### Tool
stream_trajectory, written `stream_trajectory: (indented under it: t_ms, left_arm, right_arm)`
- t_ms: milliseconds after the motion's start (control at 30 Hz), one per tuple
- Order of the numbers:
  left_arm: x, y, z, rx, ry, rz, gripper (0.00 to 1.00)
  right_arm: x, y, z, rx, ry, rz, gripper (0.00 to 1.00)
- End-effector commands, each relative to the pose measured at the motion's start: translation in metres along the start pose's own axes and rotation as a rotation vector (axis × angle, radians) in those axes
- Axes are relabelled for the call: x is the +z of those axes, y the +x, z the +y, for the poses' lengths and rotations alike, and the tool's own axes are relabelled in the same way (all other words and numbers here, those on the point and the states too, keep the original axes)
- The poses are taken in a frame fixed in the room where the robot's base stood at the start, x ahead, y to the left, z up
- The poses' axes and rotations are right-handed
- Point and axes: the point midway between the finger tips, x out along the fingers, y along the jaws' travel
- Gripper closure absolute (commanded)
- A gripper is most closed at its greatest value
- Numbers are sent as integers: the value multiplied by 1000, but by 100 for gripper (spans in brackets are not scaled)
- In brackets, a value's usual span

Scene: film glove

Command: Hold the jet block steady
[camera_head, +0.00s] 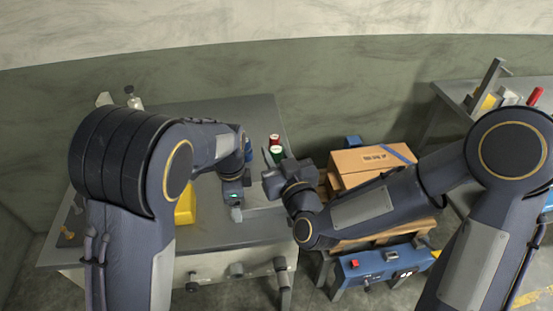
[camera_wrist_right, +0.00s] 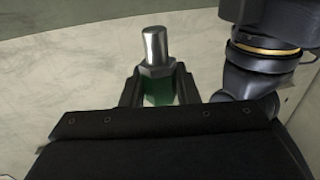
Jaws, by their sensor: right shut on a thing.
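My right gripper (camera_wrist_right: 158,88) is shut on a dark green piece (camera_wrist_right: 158,92) with a grey faceted collar and a bright metal cylinder (camera_wrist_right: 155,45) standing out of it. I cannot tell whether this piece is the jet block. In the head view my right gripper (camera_head: 268,184) is by the right edge of the grey workbench (camera_head: 215,236), and its fingertips are too small to read. My left gripper (camera_head: 236,212) points down over the bench, just left of the right one. What lies between its fingers is unclear. No other jet block can be made out.
A yellow object (camera_head: 185,208) is partly behind my left arm. A cardboard box (camera_head: 365,163) and a blue control box (camera_head: 385,264) stand right of the bench.

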Motion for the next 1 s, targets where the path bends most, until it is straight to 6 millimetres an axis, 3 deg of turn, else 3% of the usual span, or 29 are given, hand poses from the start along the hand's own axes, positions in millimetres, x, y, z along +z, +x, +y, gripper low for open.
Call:
stream_trajectory:
  t_ms: [300,333,467,767,1000]
  left_arm:
    - [0,-1,0,-1,0,1,60]
    - [0,-1,0,-1,0,1,17]
    - [0,0,0,-1,0,1,0]
    - [0,-5,0,-1,1,1,0]
    - [-1,-46,-1,-5,2,5,0]
  right_arm:
    - [-4,0,0,-1,1,0,95]
    - [-4,0,0,-1,1,0,95]
    - [-4,0,0,-1,1,0,95]
    - [-4,0,0,0,1,0,95]
    - [-4,0,0,0,1,0,95]
